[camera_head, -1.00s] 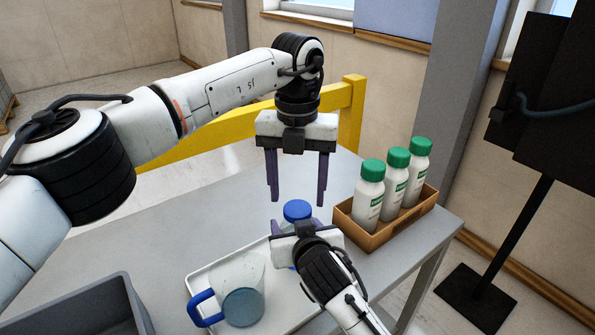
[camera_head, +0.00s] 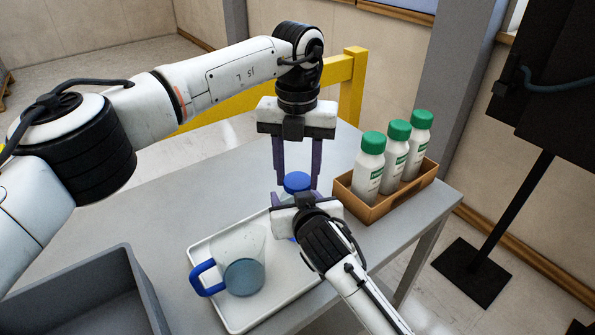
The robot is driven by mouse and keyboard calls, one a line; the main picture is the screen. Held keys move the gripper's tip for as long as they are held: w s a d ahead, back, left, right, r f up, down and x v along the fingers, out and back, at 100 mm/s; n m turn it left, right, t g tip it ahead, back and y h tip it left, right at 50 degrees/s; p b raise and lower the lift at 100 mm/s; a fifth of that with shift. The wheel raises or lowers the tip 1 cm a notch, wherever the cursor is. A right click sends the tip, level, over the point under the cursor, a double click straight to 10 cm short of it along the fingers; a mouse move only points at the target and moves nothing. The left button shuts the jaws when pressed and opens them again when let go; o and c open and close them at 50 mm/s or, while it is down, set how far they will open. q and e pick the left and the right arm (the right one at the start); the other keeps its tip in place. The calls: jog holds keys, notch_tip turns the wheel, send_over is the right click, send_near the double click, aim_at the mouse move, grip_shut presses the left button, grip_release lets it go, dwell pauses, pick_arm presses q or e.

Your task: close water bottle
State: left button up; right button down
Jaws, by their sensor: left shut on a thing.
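The water bottle (camera_head: 291,195) stands upright at the back right of the white tray, its body mostly hidden behind my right gripper. A blue cap (camera_head: 297,180) sits at its top; I cannot tell whether it is tight on the neck. My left gripper (camera_head: 298,186) points straight down from above, its purple fingers shut on the cap from both sides. My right gripper (camera_head: 298,199) comes in from the front, with its purple fingers on either side of the bottle; its grip is hidden by its own body.
A clear jug (camera_head: 236,258) with a blue handle and some liquid stands on the white tray (camera_head: 238,323). A brown box (camera_head: 366,212) holds three green-capped bottles (camera_head: 396,160) at the right. A grey bin (camera_head: 127,262) is at the front left. The table's (camera_head: 150,226) left part is clear.

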pick_arm(q)
jog(key=m, duration=0.3)
jog(key=o, duration=1.2)
jog(key=shift+c, duration=0.2)
jog(key=shift+r, duration=2.25)
jog(key=shift+c, duration=0.3)
